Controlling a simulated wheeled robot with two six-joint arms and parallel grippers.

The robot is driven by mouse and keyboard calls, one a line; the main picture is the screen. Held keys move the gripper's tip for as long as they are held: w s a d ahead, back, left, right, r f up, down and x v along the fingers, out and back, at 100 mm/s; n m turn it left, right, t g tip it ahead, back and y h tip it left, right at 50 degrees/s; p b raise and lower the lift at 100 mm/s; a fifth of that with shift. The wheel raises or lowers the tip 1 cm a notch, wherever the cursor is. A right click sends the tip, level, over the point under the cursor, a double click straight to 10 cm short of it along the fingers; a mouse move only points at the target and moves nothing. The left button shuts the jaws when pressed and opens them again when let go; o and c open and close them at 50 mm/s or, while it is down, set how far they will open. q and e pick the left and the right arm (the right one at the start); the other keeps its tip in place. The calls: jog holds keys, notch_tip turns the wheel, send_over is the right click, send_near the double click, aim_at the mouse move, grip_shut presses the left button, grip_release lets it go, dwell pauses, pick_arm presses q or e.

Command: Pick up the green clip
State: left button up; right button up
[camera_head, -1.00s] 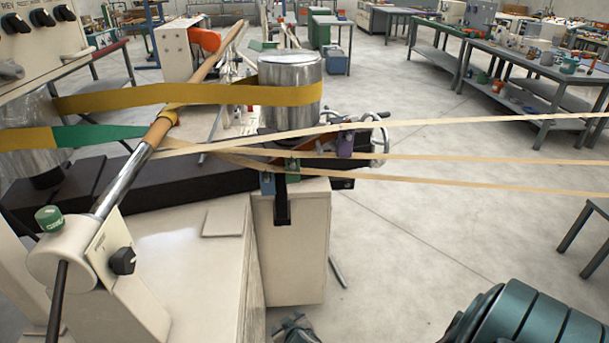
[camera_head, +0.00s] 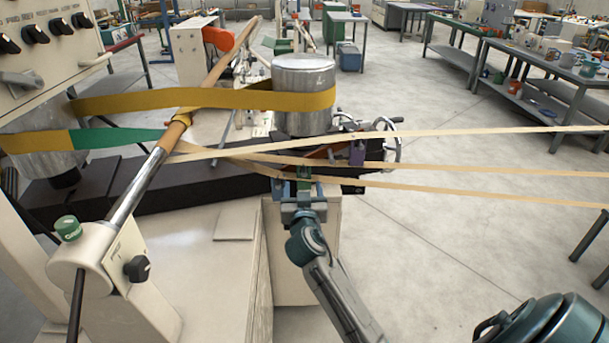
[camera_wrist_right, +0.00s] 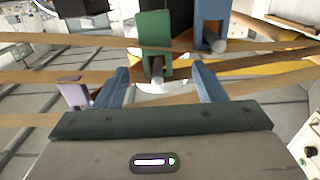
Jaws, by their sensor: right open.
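The green clip (camera_head: 304,173) hangs at the strips in front of the metal drum, mostly hidden behind my right gripper (camera_head: 303,190) in the head view. In the right wrist view the green clip (camera_wrist_right: 155,32) is upright, its legs straddling a tan strip. My right gripper (camera_wrist_right: 161,80) is open and empty, its two blue fingers spread on either side of the clip's lower end. The clip is at or just beyond the fingertips; I cannot tell how deep. My left gripper is not in view.
A blue clip (camera_wrist_right: 212,25) is close to the right of the green one, and a purple clip (camera_wrist_right: 75,93) is to its left. Tan strips (camera_head: 450,171) stretch off to the right. The drum (camera_head: 304,115) stands behind. Open floor (camera_head: 440,240) lies to the right.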

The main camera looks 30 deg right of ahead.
aim_at(304, 178)
jog(key=p+x, duration=0.2)
jog(key=x, duration=0.2)
jog(key=shift+d+r, duration=0.15)
jog(key=shift+d, duration=0.1)
jog(key=shift+w+d+p, duration=0.25)
jog(key=shift+w+p, duration=0.05)
jog(key=shift+w, duration=0.1)
jog(key=shift+c, duration=1.3)
jog(key=c, duration=0.9)
